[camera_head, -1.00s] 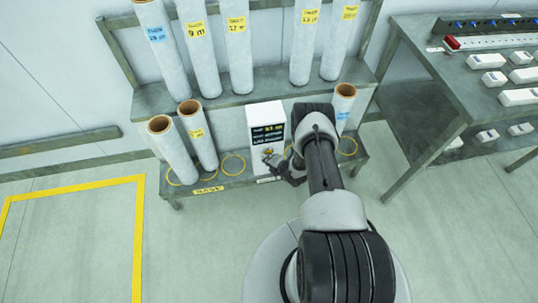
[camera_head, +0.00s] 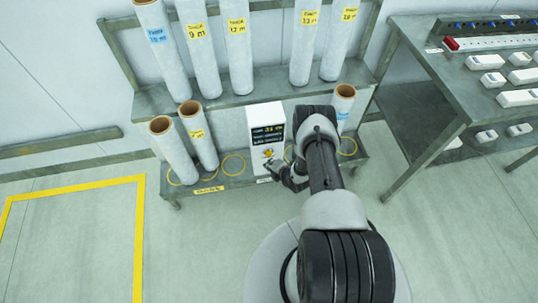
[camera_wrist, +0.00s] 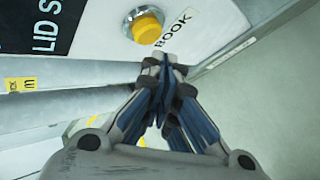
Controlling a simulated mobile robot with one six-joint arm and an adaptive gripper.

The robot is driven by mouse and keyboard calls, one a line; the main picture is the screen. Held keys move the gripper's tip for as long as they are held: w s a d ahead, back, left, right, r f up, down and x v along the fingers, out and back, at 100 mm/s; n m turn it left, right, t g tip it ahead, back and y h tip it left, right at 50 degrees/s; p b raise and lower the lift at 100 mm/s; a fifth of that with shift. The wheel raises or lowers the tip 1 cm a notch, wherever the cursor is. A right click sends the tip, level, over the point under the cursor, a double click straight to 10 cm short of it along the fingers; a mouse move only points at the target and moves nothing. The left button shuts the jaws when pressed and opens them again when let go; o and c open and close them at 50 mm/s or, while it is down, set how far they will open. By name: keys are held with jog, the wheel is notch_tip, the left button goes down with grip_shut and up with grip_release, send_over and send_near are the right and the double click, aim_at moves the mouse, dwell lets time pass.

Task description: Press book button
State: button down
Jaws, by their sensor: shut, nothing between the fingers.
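The yellow book button (camera_wrist: 147,29) sits in a silver ring on a white panel, beside a label reading BOOK. It also shows as a small yellow spot in the head view (camera_head: 268,153), on the front of a white box (camera_head: 263,115) with a dark screen. My gripper (camera_wrist: 167,62) is shut and empty. In the wrist view its fingertips are just below and right of the button, near the BOOK label. In the head view my gripper (camera_head: 273,167) is in front of the box's lower part. Whether it touches the panel is hard to tell.
Upright labelled rolls (camera_head: 238,50) stand on the upper shelf. Shorter rolls (camera_head: 172,150) stand left of the box, and another roll (camera_head: 343,108) stands right of it. A bench (camera_head: 445,100) with white devices is at the right. The floor at the left is clear.

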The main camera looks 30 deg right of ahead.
jog(key=s, duration=0.2)
jog(key=s+a+p, duration=0.1)
jog(key=s, duration=0.1)
jog(key=shift+s+a, duration=0.1)
jog(key=shift+s, duration=0.1)
dwell(0.8)
